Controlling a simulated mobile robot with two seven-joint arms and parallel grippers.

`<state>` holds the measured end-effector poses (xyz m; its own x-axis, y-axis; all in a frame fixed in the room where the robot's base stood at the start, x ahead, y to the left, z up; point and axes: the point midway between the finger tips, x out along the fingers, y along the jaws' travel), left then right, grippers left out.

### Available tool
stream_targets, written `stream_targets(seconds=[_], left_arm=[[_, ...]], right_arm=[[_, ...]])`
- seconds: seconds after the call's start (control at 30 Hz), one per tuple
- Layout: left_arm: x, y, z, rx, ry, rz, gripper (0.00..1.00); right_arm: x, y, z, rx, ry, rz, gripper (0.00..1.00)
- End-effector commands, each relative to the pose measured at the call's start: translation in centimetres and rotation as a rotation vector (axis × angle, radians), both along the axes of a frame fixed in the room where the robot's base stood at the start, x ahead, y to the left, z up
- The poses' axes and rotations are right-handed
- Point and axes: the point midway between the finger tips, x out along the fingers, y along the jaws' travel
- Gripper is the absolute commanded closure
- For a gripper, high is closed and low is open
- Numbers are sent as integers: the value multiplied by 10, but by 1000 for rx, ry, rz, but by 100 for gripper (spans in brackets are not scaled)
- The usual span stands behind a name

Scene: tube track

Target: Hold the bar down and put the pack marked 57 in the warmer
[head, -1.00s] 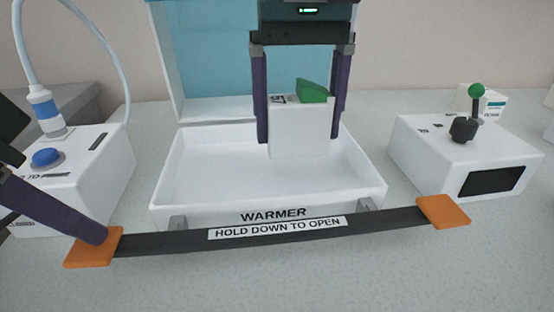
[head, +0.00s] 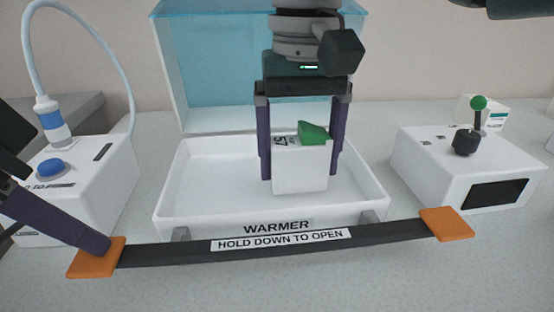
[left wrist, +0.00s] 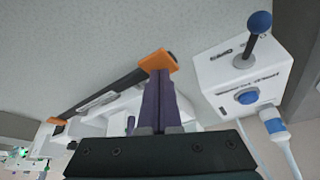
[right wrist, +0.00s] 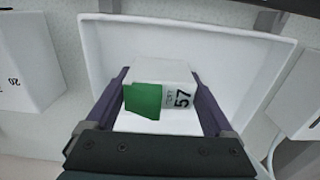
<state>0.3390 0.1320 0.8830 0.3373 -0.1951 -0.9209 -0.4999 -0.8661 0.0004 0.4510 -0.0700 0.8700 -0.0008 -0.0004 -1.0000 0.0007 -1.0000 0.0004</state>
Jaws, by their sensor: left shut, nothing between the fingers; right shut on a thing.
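The white pack marked 57 (head: 300,172), with a green tab, is between the fingers of my right gripper (head: 300,178), which is shut on it. The black bar (head: 190,251), labelled HOLD DOWN TO OPEN, runs across the warmer's front with orange end pads. My left gripper (head: 106,248) is shut and empty, its tip on the left orange pad (head: 95,262). The blue clear lid (head: 255,70) stands open.
A white box with a blue button (head: 50,168) and a hose stands left of the warmer. A white box with a green-knobbed lever (head: 478,103) stands to the right. The warmer tray is otherwise empty.

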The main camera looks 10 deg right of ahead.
Motion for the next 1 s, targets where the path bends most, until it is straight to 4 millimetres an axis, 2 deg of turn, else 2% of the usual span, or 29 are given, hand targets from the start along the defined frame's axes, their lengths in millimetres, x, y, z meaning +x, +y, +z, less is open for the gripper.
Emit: stream_targets(seconds=[0.87,0.9,1.0], left_arm=[[0,0,-1,1,2,0,100],[0,0,-1,1,2,0,100],[0,0,-1,1,2,0,100]], right_arm=[[0,0,-9,0,1,1,72],[0,0,-9,0,1,1,9],[0,0,-9,0,0,1,0]])
